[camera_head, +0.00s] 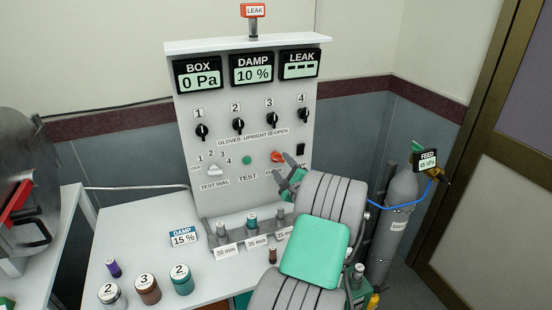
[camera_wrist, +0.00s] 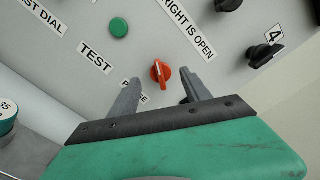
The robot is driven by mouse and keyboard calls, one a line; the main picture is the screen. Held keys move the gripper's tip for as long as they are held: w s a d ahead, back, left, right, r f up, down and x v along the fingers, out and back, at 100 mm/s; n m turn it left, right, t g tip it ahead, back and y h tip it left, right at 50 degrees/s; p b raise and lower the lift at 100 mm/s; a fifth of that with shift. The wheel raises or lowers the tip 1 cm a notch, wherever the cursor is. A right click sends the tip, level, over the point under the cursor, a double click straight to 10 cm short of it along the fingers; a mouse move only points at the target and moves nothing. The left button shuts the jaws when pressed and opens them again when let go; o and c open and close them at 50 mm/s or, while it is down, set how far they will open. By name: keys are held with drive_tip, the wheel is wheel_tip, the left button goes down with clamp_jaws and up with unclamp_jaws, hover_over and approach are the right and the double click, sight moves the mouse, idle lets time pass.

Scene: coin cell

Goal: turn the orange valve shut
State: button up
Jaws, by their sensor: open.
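The orange valve (camera_wrist: 160,72) is a small knob with a white pointer line on the grey panel. It also shows in the head view (camera_head: 277,157), next to my fingers. My gripper (camera_wrist: 156,96) is open, with one finger to each side below the knob in the wrist view and nothing between them. In the head view my gripper (camera_head: 288,170) is close to the panel, and my arm covers the panel's lower right. The fingers do not visibly touch the knob. The label under the knob is partly hidden by a finger.
A green test button (camera_head: 247,160) and a white test dial (camera_head: 215,170) are to the left. A gas cylinder (camera_head: 401,190) stands right.

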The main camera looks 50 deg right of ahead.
sight(277, 161)
drive_tip(key=p+x, duration=0.1)
drive_tip(key=x, duration=0.4)
drive_tip(key=shift+w+d, duration=0.15)
drive_tip(key=shift+w, duration=0.15)
clamp_jaws()
